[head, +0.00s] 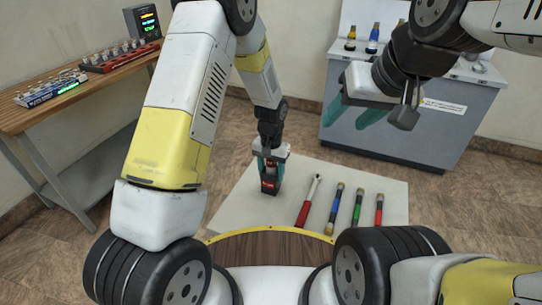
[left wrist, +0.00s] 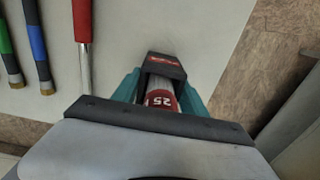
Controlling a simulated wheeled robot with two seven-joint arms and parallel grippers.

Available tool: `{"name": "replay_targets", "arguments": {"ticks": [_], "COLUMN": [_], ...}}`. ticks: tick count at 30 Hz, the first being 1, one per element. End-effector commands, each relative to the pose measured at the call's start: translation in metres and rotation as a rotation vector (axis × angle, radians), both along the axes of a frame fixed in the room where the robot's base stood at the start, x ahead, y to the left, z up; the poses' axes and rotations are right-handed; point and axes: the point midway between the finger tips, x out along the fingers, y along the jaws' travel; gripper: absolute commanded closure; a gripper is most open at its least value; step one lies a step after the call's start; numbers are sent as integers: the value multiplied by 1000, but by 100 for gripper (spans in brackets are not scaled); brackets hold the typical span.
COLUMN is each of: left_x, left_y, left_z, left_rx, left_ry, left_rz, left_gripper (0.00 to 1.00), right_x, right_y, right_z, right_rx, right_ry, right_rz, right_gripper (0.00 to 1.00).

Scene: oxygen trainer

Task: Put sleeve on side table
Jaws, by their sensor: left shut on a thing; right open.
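My left gripper (head: 270,172) points down over the left part of a low pale table (head: 235,212). Its teal fingers are shut around a dark and red piece (head: 268,187). In the left wrist view this held piece shows a red band marked 25 (left wrist: 161,98), a grey shaft and a black end block (left wrist: 163,66) with red marking. I cannot tell whether it touches the table or which part of it is the sleeve. My right gripper (head: 353,112) is open and empty in front of the grey cabinet, with its teal fingers apart.
A red-handled tool (head: 304,212) and blue (head: 335,208), green (head: 357,206) and red (head: 379,209) tools lie on the pale table. A wooden bench (head: 75,92) with racks (head: 120,58) and a display (head: 143,22) stands left. A grey cabinet (head: 395,138) with bottles stands behind.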

Motion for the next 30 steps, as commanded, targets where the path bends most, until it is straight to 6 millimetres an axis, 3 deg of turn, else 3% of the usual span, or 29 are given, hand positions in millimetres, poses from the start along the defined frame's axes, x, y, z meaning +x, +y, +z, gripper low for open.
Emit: {"name": "replay_targets", "arguments": {"ticks": [2, 3, 6, 18, 30], "left_x": [0, 0, 0, 0, 1], "left_y": [0, 0, 0, 0, -1], "left_z": [-2, -2, -2, 5, 84], "left_rx": [0, 0, 0, -1, -2], "left_ry": [0, 0, 0, -2, -5], "left_rz": [0, 0, 0, 0, -1], "left_gripper": [93, 44, 28, 28, 28], "right_x": [0, 0, 0, 0, 0], "right_y": [0, 0, 0, 0, 0], "right_z": [0, 0, 0, 0, 0], "right_rx": [0, 0, 0, 0, 0], "right_ry": [0, 0, 0, 0, 0], "right_rz": [0, 0, 0, 0, 0], "right_gripper": [47, 47, 47, 47, 47]}}
